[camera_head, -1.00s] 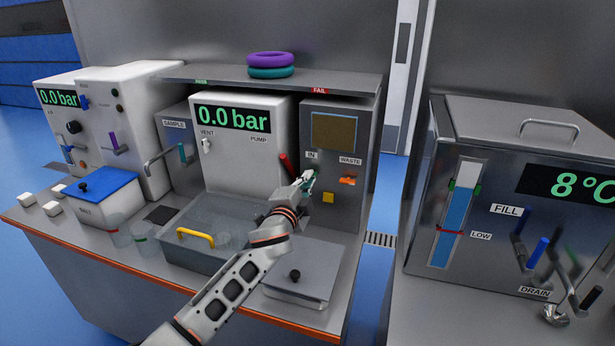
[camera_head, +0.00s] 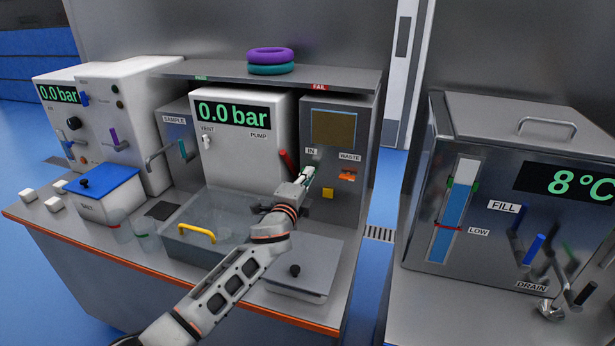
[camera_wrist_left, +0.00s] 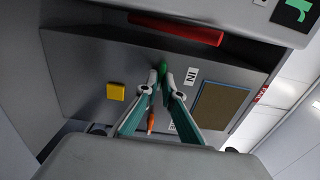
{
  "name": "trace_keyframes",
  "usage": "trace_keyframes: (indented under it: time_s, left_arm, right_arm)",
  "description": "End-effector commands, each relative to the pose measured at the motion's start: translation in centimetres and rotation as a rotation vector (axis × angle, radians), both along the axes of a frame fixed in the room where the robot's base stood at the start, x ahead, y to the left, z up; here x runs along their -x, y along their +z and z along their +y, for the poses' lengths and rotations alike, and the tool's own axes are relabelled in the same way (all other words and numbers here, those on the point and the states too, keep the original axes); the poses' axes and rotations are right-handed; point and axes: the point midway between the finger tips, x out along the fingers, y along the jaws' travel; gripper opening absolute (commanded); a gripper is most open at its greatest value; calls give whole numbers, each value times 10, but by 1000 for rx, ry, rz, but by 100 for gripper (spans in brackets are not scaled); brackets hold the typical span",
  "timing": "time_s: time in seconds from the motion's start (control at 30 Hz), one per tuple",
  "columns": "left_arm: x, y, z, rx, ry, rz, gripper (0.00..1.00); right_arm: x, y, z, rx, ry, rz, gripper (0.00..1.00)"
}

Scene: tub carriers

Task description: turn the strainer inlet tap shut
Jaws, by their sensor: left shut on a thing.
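The strainer inlet tap is the green handle (camera_wrist_left: 162,69) by the IN label (camera_wrist_left: 191,76) on the grey panel. In the wrist view its green end shows between my left fingertips. My left gripper (camera_wrist_left: 163,80) is shut on it, its two fingers coming in from either side. In the head view my left gripper (camera_head: 307,178) is at the panel just below the IN label (camera_head: 311,151), and its fingers hide the handle. How far the handle is turned cannot be told. My right gripper is not in view.
An orange WASTE tap (camera_head: 347,176) is right of my gripper, and a yellow square (camera_head: 328,193) is below. A red bar (camera_head: 287,162) sticks out close on the left.

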Motion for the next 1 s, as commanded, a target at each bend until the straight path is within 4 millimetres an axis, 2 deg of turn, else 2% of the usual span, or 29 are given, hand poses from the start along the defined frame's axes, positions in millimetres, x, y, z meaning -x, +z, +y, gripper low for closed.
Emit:
trace_keyframes:
  time_s: [0.1, 0.13, 0.2, 0.67, 0.83, 1.0]
  left_arm:
    - [-1, 5, 1, -1, 1, -8, 0]
    - [-1, 5, 1, -1, 1, -8, 12]
    - [-1, 5, 1, -1, 1, -8, 25]
    - [3, 2, 2, -1, 1, -3, 25]
    - [20, 1, 8, 1, 1, -3, 25]
    - [46, 1, 16, 0, 1, -3, 25]
  right_arm:
    - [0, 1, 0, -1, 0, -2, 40]
    - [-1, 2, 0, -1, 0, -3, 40]
    - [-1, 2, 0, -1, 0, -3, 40]
    - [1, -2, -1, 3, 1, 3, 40]
    - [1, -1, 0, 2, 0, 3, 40]
    - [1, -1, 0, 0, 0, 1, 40]
